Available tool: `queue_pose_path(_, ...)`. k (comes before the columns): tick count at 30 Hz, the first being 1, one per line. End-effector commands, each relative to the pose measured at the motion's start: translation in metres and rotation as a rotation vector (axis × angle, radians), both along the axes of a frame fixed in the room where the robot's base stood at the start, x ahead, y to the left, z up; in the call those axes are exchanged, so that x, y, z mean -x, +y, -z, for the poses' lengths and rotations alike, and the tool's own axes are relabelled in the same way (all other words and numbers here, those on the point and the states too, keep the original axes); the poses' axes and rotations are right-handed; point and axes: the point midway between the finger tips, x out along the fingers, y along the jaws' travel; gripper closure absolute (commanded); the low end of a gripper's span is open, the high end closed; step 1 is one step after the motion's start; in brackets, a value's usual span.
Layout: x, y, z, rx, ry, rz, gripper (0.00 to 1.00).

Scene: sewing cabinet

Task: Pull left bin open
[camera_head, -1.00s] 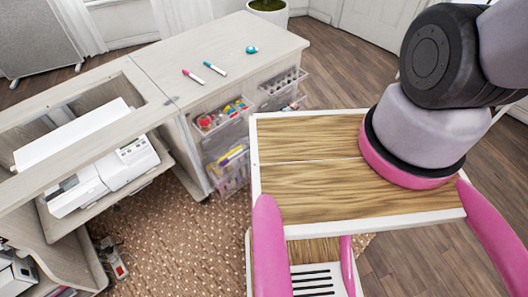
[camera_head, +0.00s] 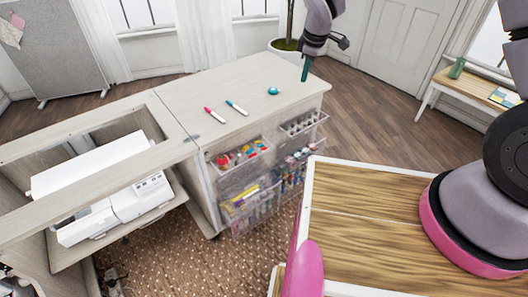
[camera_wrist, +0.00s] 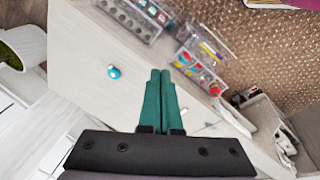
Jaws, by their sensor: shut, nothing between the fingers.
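Clear bins stick out from the front of the pale wood cabinet (camera_head: 255,88). The upper left bin (camera_head: 246,171) holds small colourful items, and a lower left bin (camera_head: 256,208) below it holds more. To their right are an upper right bin (camera_head: 304,133) with rows of small items and another bin (camera_head: 302,157) beneath. My gripper (camera_head: 304,76) points down near the cabinet's far right corner, apart from the left bins. In the wrist view its green fingers (camera_wrist: 160,76) are together and empty. The upper left bin (camera_wrist: 199,66) lies just beyond them to the right.
A pink marker (camera_head: 215,115), a blue marker (camera_head: 237,107) and a teal round object (camera_head: 273,91) lie on the cabinet top. A white sewing machine (camera_head: 115,205) sits in the opening at left. A potted plant (camera_head: 287,48) stands behind. Patterned rug covers the floor in front.

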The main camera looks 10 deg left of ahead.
Motion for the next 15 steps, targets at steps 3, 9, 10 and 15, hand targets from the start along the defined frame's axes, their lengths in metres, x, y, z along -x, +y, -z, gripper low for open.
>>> queue_pose_path(3, 0.024, 0.039, 0.082, 0.067, 0.022, -0.229, 1.0)
queue_pose_path(9, 0.081, 0.082, 0.211, 0.148, 0.046, -0.6, 1.0)
queue_pose_path(10, 0.091, 0.085, 0.228, 0.157, 0.05, -0.65, 1.0)
queue_pose_path(15, 0.139, 0.092, 0.306, 0.195, 0.067, -0.878, 1.0)
